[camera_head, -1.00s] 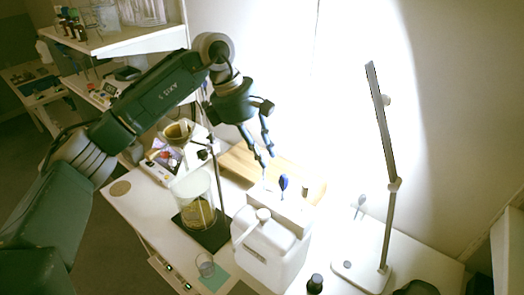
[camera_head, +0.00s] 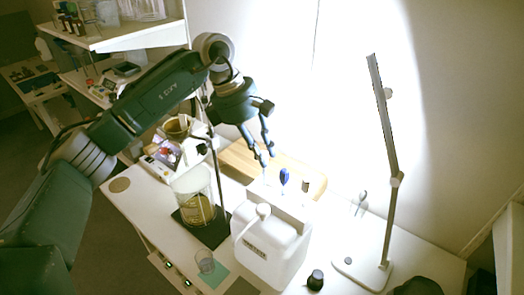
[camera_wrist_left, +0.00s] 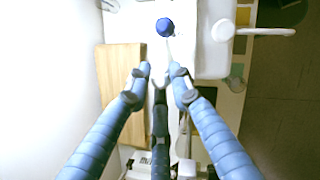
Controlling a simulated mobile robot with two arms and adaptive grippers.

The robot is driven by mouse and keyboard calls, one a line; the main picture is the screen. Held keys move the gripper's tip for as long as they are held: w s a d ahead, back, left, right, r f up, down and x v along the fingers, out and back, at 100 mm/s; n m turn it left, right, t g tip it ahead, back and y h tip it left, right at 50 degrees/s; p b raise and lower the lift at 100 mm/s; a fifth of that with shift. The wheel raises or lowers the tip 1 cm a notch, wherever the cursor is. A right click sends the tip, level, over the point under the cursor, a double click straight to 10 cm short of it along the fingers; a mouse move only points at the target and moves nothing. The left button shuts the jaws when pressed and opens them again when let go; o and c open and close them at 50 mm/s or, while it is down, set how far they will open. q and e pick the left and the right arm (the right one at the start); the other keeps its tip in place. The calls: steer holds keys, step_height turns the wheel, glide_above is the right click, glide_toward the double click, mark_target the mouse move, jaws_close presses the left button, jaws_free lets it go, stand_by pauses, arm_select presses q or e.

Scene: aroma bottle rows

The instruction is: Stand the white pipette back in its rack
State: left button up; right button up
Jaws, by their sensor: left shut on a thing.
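My left gripper (camera_head: 267,157) is above the white rack (camera_head: 290,207) behind the white jug. It also shows in the wrist view (camera_wrist_left: 162,76), its fingertips close to each other. It is shut on the white pipette, which is pale and hardly stands out against the bright bench and wall. A pipette with a blue bulb (camera_head: 284,176) stands upright in the rack, just right of the fingers. The blue bulb shows beyond the fingertips in the wrist view (camera_wrist_left: 165,27). The pipette's lower tip cannot be made out. My right gripper is not in view.
The large white jug (camera_head: 268,248) stands in front of the rack and hides part of it. A glass cylinder (camera_head: 194,190) on a dark stand is to the left. A wooden board (camera_head: 240,158) lies behind. A lamp (camera_head: 388,145) and a dark bottle (camera_head: 315,281) are to the right.

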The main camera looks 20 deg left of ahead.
arm_select(q)
steer(key=shift+f+b, duration=0.45)
steer(key=shift+f, duration=0.45)
steer(key=o, duration=0.7)
steer(key=shift+p+v, duration=1.2)
steer(key=shift+v, duration=1.4)
